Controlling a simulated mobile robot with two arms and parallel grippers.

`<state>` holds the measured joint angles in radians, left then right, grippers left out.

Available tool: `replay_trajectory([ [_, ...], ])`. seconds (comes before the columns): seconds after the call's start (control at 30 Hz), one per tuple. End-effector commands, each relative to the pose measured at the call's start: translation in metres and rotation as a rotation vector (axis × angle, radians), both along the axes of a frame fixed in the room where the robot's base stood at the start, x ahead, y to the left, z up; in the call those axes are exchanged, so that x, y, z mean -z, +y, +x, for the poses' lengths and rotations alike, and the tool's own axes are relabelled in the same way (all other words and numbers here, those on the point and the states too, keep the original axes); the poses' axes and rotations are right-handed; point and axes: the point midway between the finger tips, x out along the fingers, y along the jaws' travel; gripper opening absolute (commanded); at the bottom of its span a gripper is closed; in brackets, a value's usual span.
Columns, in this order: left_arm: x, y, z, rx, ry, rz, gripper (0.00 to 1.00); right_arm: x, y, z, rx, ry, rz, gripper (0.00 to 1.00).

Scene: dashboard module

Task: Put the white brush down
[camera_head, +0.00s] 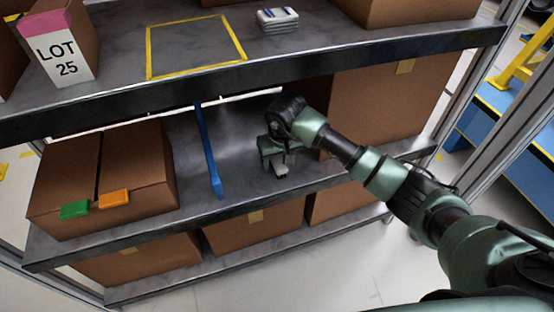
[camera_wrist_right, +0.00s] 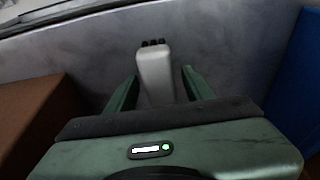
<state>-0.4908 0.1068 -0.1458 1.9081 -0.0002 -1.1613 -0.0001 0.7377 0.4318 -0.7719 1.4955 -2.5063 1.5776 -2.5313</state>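The white brush (camera_wrist_right: 155,75), a pale grey-white block with dark bristles at its far end, lies between the two green fingers of my right gripper (camera_wrist_right: 160,76) in the right wrist view. A narrow gap shows on each side of it, so the fingers look open around it. In the head view my right gripper (camera_head: 277,160) points down at the middle shelf (camera_head: 240,135). The pale brush (camera_head: 281,169) shows just below it, partly hidden by the fingers. My left gripper is in neither view.
A blue long-handled tool (camera_head: 207,150) is left of the gripper. A cardboard box (camera_head: 100,175) with green and orange clips stands farther left. A large box (camera_head: 385,105) stands right, behind my arm. The upper shelf edge (camera_head: 250,75) runs above; it holds a yellow taped square (camera_head: 195,70).

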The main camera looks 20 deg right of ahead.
Motion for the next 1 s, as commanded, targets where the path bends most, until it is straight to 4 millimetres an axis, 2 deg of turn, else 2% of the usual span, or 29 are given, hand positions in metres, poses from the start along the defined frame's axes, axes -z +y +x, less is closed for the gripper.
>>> replay_trajectory([
  [0.17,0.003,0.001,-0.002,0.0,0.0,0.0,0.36,-0.004,0.0,0.0,0.001,0.0,0.001,0.52],
  [0.3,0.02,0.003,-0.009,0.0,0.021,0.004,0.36,-0.028,-0.001,-0.004,-0.001,-0.005,-0.001,0.52],
  [0.5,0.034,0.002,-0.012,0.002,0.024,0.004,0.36,-0.06,-0.001,-0.013,-0.001,-0.004,0.0,0.52],
  [0.6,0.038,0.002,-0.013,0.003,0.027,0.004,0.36,-0.069,-0.001,-0.017,-0.001,-0.001,-0.001,0.52],
  [1.0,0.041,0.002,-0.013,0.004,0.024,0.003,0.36,-0.075,-0.001,-0.019,0.001,0.0,0.0,0.52],
])
